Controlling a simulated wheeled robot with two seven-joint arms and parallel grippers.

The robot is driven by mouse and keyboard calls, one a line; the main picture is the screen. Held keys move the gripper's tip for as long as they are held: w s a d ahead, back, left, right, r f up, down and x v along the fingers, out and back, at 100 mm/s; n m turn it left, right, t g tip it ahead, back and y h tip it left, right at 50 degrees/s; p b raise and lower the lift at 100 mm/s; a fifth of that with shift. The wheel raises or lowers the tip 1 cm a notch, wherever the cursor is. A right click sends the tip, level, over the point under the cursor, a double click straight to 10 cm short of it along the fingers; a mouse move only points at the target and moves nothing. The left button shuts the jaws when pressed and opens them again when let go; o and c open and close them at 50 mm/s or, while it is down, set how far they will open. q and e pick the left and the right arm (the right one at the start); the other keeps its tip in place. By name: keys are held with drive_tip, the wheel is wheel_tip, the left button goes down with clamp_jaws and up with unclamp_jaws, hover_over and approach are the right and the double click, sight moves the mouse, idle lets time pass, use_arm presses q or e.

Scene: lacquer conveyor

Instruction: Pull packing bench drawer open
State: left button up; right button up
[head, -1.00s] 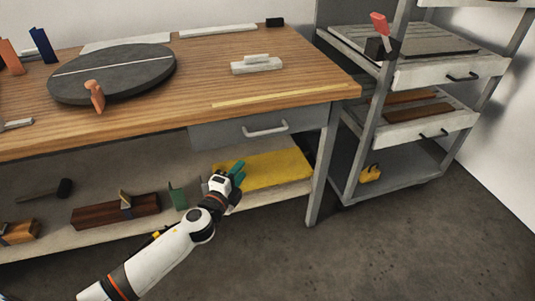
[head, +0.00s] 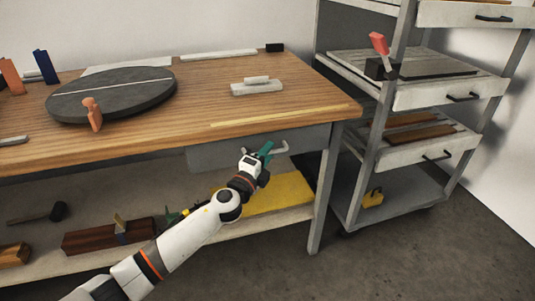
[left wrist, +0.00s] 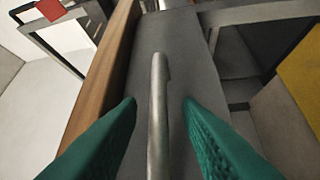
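The packing bench (head: 160,125) has a wooden top. Its grey drawer (head: 215,155) hangs under the right part of the top and looks shut. The drawer's silver bar handle (head: 284,148) is partly hidden behind my left gripper (head: 264,151). In the left wrist view, the handle (left wrist: 158,110) runs upright between the two green fingers of my left gripper (left wrist: 160,112). The fingers are open, with a gap on each side of the handle. The grey drawer front (left wrist: 180,50) lies behind it. My right gripper is in neither view.
A grey shelf cart (head: 370,150) with drawers stands right of the bench. A round dark turntable (head: 120,95) is on the top. The floor in front is clear.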

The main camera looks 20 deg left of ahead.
use_arm(q)
drive_tip(key=shift+w, duration=0.35)
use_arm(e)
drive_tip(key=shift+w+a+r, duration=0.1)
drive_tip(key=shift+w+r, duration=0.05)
use_arm(q)
drive_tip(key=shift+c, duration=0.5)
clamp_jaws()
drive_tip(key=shift+d, duration=0.1)
